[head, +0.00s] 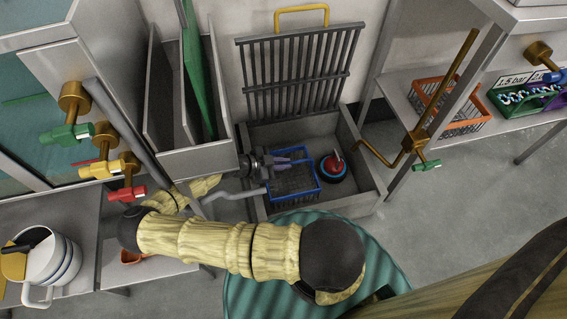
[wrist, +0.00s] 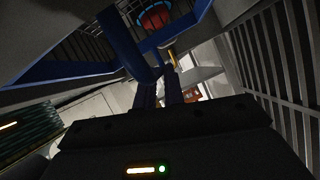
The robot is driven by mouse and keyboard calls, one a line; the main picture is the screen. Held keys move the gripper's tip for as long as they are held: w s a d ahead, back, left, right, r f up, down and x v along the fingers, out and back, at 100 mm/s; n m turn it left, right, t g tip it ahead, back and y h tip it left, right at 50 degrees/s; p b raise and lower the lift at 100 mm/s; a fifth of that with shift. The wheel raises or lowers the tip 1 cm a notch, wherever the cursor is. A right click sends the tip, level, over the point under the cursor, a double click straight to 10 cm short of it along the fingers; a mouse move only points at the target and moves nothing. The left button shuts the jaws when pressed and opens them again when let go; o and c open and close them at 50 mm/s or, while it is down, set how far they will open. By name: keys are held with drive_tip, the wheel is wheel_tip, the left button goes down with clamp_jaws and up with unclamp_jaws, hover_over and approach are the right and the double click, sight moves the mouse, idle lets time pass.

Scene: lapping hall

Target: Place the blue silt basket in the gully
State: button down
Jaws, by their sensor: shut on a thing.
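The blue silt basket (head: 293,196), with a blue rim and dark mesh, is within the outline of the open grey gully (head: 352,209) in the head view. I cannot tell whether it touches the gully floor. My gripper (head: 297,160) comes in from the left and is shut on the basket's far side. In the wrist view blue basket bars (wrist: 122,38) cross above my gripper fingers (wrist: 160,92); the exact grip point is dark. A red-topped round thing with a blue and black base (head: 334,168) stands in the gully, just right of the basket.
The barred grate (head: 298,70) stands raised behind the gully, its yellow handle (head: 301,9) at the top. A grey bin with a green panel (head: 197,70) is close on the left. A brass pipe (head: 408,150) reaches toward the gully's right side. An orange basket (head: 452,105) is on the right shelf.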

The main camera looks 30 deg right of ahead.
drive_tip(key=shift+w+f, duration=0.1)
drive_tip(key=shift+f, duration=0.15)
drive_tip(key=c, duration=1.5)
unclamp_jaws()
drive_tip(key=shift+r+p, duration=0.3)
drive_tip(key=shift+r, duration=0.15)
drive_tip(key=p+v, duration=0.4)
drive_tip(key=v, duration=0.7)
drive_tip(key=shift+r, duration=0.15)
drive_tip(key=shift+a+r, duration=0.1)
drive_tip(key=shift+a, duration=0.35)
